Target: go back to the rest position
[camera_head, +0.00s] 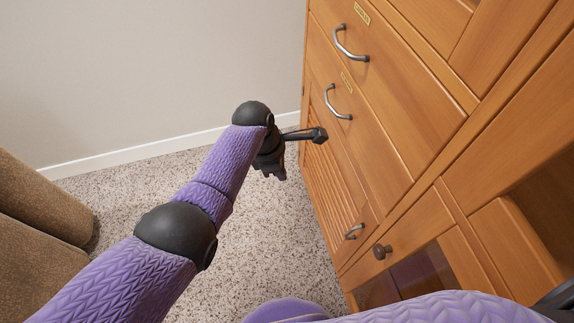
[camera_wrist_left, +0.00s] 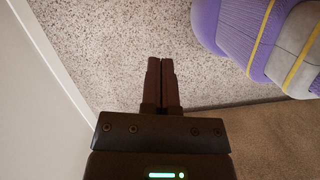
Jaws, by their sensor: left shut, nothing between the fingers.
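My left arm reaches in from the lower left in the head view. My left gripper (camera_head: 277,174) hangs over the carpet just left of the wooden cabinet (camera_head: 415,165), with a gap between its fingers and the cabinet. In the left wrist view the fingers of this gripper (camera_wrist_left: 161,75) lie together, shut and empty, above the carpet. My right arm shows in part along the lower right of the head view; its gripper cannot be made out.
The cabinet has drawers with metal handles (camera_head: 349,45), a slatted door and a round knob (camera_head: 382,251). A brown upholstered seat (camera_head: 38,220) stands at left. A plain wall (camera_head: 150,70) is behind. Speckled carpet (camera_head: 270,250) lies clear between seat and cabinet.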

